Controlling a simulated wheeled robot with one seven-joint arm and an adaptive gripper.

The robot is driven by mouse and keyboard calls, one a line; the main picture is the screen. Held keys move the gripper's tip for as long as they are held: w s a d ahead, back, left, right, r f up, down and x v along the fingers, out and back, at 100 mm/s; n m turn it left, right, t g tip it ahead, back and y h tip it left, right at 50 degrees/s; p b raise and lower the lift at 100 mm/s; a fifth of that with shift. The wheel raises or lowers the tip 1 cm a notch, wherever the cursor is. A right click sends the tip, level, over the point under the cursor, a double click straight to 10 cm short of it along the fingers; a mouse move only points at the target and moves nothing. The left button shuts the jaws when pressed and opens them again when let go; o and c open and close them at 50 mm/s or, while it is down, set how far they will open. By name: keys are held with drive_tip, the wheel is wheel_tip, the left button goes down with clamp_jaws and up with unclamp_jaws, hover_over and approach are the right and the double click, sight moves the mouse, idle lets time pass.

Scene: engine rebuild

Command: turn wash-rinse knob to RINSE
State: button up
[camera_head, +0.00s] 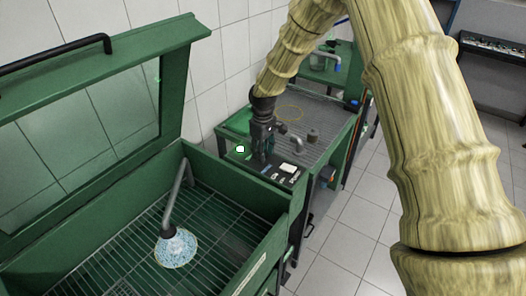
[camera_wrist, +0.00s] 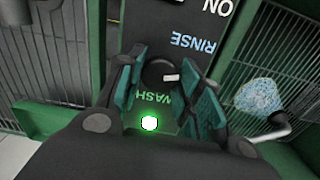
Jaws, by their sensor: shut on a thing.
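The wash-rinse knob (camera_wrist: 154,72) is small, round and black with a white pointer mark. In the wrist view it sits between the two teal finger pads of my gripper (camera_wrist: 161,68), which is shut on it. The white mark points to the right of the picture. The WASH label (camera_wrist: 155,98) is just below the knob and the RINSE label (camera_wrist: 193,43) is above right, both upside down in this view. In the head view my gripper (camera_head: 261,157) reaches down onto the dark control panel (camera_head: 284,174); the knob is hidden there.
A green lamp (camera_wrist: 149,123) glows beside the knob. The ON label (camera_wrist: 216,6) is farther up the panel. The green wash cabinet (camera_head: 255,255) has its windowed lid (camera_head: 90,110) raised. A spray nozzle (camera_head: 176,247) is inside, over a grate. A bench (camera_head: 330,140) stands behind.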

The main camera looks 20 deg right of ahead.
drive_tip(key=shift+w+r, duration=0.1)
idle(0.3)
drive_tip(key=o, duration=1)
drive_tip(key=shift+o, duration=0.2)
wheel_tip(320, 180, up, 12)
